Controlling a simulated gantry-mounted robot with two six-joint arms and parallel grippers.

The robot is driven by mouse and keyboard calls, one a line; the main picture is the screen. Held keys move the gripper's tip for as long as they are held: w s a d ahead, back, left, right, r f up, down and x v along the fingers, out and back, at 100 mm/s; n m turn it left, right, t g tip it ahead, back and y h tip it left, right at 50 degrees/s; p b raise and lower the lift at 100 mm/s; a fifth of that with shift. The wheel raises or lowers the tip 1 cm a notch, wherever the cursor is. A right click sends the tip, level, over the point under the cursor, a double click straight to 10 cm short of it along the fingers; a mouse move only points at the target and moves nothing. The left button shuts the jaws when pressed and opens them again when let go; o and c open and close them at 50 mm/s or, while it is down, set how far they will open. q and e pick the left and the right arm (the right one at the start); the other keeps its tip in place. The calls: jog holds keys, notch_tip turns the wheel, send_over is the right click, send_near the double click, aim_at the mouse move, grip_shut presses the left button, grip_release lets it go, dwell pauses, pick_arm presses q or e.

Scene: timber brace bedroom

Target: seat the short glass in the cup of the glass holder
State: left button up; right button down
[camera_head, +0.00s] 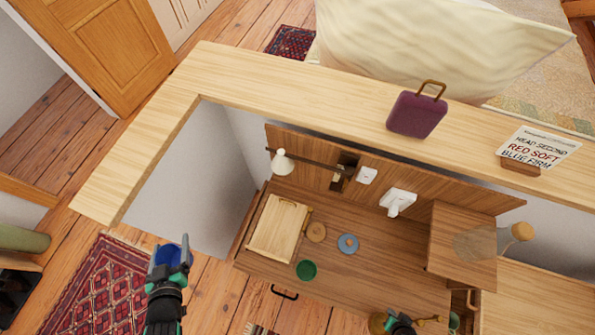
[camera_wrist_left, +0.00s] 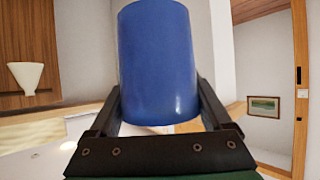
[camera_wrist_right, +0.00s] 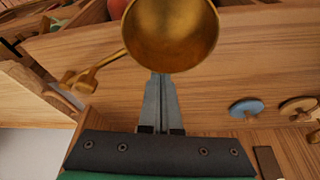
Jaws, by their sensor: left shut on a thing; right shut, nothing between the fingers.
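My left gripper (camera_head: 171,255) is shut on a blue, round-walled vessel (camera_wrist_left: 157,62), which I take to be the short glass. It shows in the head view as a blue round shape (camera_head: 168,258), held left of the desk. My right gripper (camera_wrist_right: 161,78) is shut and empty at the desk's front right. A brass bowl (camera_wrist_right: 170,35) with a thin side arm, possibly the glass holder's cup, hides its fingertips in the right wrist view. The bowl also shows in the head view (camera_head: 378,323), left of the right gripper. I cannot tell whether they touch.
The wooden desk (camera_head: 345,283) carries a pale slatted board (camera_head: 277,228), a green cup (camera_head: 306,270), a blue disc (camera_head: 348,243) and a tan disc (camera_head: 316,232). A white cone lamp (camera_head: 283,162) stands out at the back. A wooden box (camera_head: 462,243) stands at the right.

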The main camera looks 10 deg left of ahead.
jog(key=shift+s+f, duration=0.1)
